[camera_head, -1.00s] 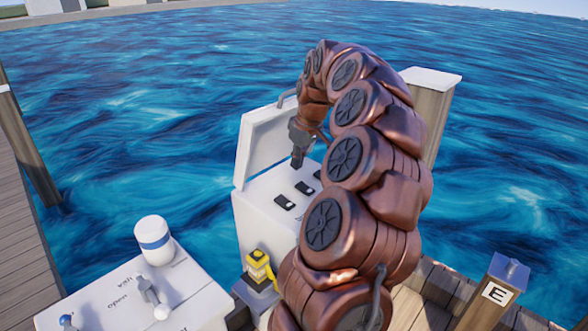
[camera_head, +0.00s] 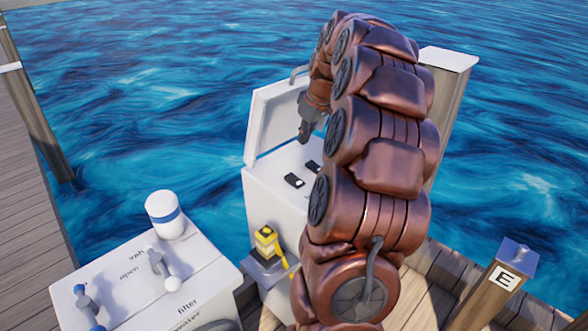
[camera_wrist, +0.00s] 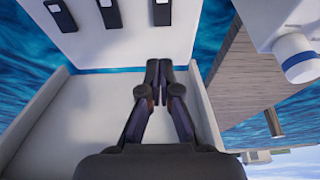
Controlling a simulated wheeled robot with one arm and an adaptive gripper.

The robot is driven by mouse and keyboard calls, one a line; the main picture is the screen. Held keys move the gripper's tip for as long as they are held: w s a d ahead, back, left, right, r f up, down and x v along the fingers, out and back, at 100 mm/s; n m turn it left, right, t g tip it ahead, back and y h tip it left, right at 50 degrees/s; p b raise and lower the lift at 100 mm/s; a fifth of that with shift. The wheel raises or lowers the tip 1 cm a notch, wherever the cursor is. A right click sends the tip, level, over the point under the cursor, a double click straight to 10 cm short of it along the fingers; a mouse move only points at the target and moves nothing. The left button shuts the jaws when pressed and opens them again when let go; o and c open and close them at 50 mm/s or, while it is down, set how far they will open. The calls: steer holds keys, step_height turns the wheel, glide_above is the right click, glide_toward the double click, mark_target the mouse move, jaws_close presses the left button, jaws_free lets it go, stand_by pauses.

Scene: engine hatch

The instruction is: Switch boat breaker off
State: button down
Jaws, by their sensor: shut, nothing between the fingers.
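The white breaker box (camera_head: 262,204) stands with its lid (camera_head: 272,122) open. Its top panel carries dark switches, among them a left switch (camera_head: 294,181) and another switch (camera_head: 313,167) partly beside my arm. The wrist view shows three of them: one switch (camera_wrist: 61,14), a middle switch (camera_wrist: 109,13) and a third switch (camera_wrist: 161,12). No labels are readable, so I cannot tell which is the boat breaker. My gripper (camera_head: 303,139) is shut and empty, in front of the open lid. In the wrist view its fingertips (camera_wrist: 159,66) appear apart from the switches.
A white cabinet (camera_head: 140,290) with valve handles and a white-blue jar (camera_head: 164,214) stands at the lower left. A yellow device (camera_head: 267,243) sits beside the breaker box. A post marked E (camera_head: 497,283) stands at the right. Wooden dock and water surround everything.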

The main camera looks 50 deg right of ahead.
mark_target(293, 176)
steer(key=shift+f, duration=0.1)
steer(key=p+x, duration=0.1)
steer(key=x, duration=0.3)
steer(key=p+x, duration=0.1)
steer(key=x, duration=0.4)
steer(key=p+x, duration=0.1)
steer(key=x, duration=0.3)
steer(key=shift+s+f, duration=0.2)
steer(key=shift+f, duration=0.3)
steer(key=shift+d, duration=0.1)
steer(key=shift+f+g, duration=0.35)
steer(key=shift+g, duration=0.05)
steer(key=shift+s+b, duration=0.15)
steer(key=shift+b, duration=0.15)
steer(key=shift+s+r+b, duration=0.25)
steer(key=shift+s+b, duration=0.05)
steer(key=shift+s, duration=0.3)
steer(key=shift+r, duration=0.1)
